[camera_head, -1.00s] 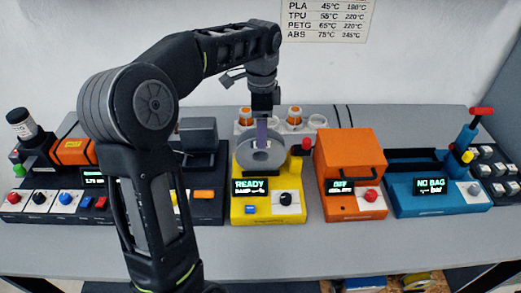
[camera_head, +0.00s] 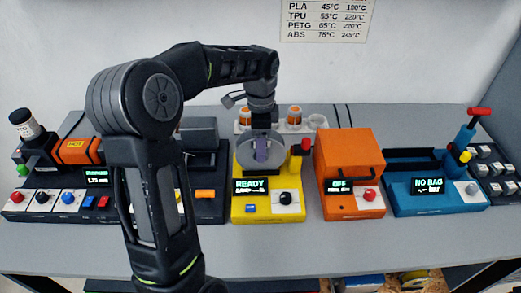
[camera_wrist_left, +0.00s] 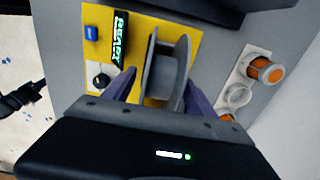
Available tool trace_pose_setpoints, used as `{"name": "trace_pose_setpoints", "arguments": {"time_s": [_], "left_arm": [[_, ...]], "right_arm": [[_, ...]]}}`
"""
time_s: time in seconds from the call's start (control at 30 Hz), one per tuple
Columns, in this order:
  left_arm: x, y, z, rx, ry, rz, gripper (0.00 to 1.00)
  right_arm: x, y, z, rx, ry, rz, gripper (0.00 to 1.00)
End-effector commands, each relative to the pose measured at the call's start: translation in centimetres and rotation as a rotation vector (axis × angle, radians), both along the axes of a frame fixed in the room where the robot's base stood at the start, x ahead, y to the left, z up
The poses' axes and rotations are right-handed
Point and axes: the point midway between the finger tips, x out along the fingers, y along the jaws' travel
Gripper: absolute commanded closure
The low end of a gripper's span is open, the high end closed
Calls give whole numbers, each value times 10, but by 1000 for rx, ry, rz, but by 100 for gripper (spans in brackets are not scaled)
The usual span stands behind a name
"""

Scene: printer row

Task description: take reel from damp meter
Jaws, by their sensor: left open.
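The damp meter (camera_head: 240,208) is the yellow machine in the middle of the bench, its display reading READY. A grey reel (camera_head: 242,152) stands on it, with one round flange facing the head camera. The reel also shows in the wrist view (camera_wrist_left: 163,74), where its two flanges are seen from above. My left gripper (camera_head: 261,148) is down at the reel, open, with purple fingers. In the wrist view its fingers (camera_wrist_left: 158,90) are on either side of the reel, with a gap at the left finger. My right gripper is not in view.
An orange box machine (camera_head: 348,155) and a blue sealer (camera_head: 440,195) reading NO BAG stand to the right. A dark machine (camera_head: 208,205) is to the left, partly behind my arm. A white holder with orange-topped cups (camera_head: 294,117) stands behind. The bench front (camera_head: 330,238) is clear.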

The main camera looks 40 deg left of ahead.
Motion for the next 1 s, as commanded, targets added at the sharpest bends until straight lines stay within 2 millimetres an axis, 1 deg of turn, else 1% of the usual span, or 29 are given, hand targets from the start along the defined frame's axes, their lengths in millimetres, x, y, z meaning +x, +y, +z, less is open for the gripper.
{"name": "trace_pose_setpoints", "arguments": {"time_s": [0.13, 0.9, 0.93, 1.0], "left_arm": [[0, 0, 0, 0, 0, 0, 35], [0, 0, 0, 0, 0, 0, 98], [0, 0, 0, 0, 0, 0, 100], [0, 0, 0, 0, 0, 0, 100]], "right_arm": [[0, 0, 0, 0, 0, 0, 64], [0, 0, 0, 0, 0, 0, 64], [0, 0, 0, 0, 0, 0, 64], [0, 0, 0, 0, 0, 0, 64]]}}
